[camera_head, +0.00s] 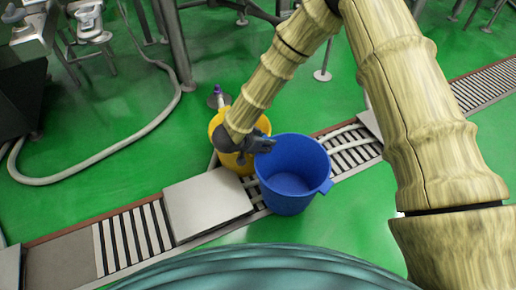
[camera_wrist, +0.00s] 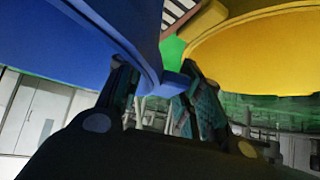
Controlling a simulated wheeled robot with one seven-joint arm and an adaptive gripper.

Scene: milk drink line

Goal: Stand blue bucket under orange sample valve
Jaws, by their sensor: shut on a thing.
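The blue bucket (camera_head: 290,180) is upright and empty, with a tab on its right side, over the drain channel. My gripper (camera_head: 264,144) is shut on the bucket at its upper left rim. In the wrist view, my fingers (camera_wrist: 157,80) are beside the large blue bucket wall (camera_wrist: 75,40), with a small blue tab (camera_wrist: 177,83) between them. I cannot tell whether the bucket touches the floor or hangs just above it. I cannot make out an orange sample valve in either view.
A yellow bucket (camera_head: 219,124) stands close behind and left of the blue one, partly hidden by my wrist. The slotted drain (camera_head: 130,238) crosses the green floor, with a flat cover plate (camera_head: 205,207). A pale hose (camera_head: 95,160) lies at left.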

